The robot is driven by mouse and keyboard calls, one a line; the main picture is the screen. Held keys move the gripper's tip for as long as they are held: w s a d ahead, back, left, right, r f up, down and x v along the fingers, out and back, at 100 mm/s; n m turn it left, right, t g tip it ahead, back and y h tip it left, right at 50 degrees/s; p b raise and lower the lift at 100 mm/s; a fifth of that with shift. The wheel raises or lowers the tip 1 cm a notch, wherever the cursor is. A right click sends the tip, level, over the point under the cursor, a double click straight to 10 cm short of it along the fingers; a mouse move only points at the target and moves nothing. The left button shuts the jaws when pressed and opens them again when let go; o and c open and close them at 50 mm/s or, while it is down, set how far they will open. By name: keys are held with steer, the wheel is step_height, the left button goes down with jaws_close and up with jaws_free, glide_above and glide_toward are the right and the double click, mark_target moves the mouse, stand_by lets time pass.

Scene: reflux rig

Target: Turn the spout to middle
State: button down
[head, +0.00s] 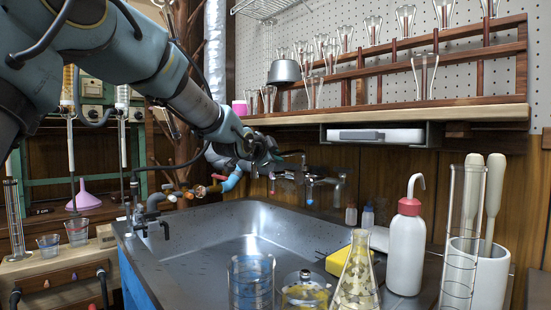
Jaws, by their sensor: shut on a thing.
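My arm reaches in from the upper left over the sink (190,240). My gripper (276,156) is at the taps on the wall behind the sink, small and dark in the picture. It is shut on the spout (292,154), a thin dark pipe just right of the jaws. The exact contact is hard to make out, as the gripper hides part of the spout. The spout is above the back part of the sink. Small taps with red and blue ends sit beside it.
A red-and-white wash bottle (405,250), a conical flask (356,275), a beaker (251,284) and a yellow sponge (342,262) stand along the front and right. A wooden shelf (390,117) with glassware hangs above. The sink basin is clear.

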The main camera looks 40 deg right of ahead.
steer(key=c, duration=0.8)
jaws_free()
steer(key=shift+o, duration=0.2)
steer(key=p+v, duration=0.1)
steer(key=v, duration=0.9)
steer(key=shift+a, duration=0.35)
steer(key=shift+s+r, duration=0.1)
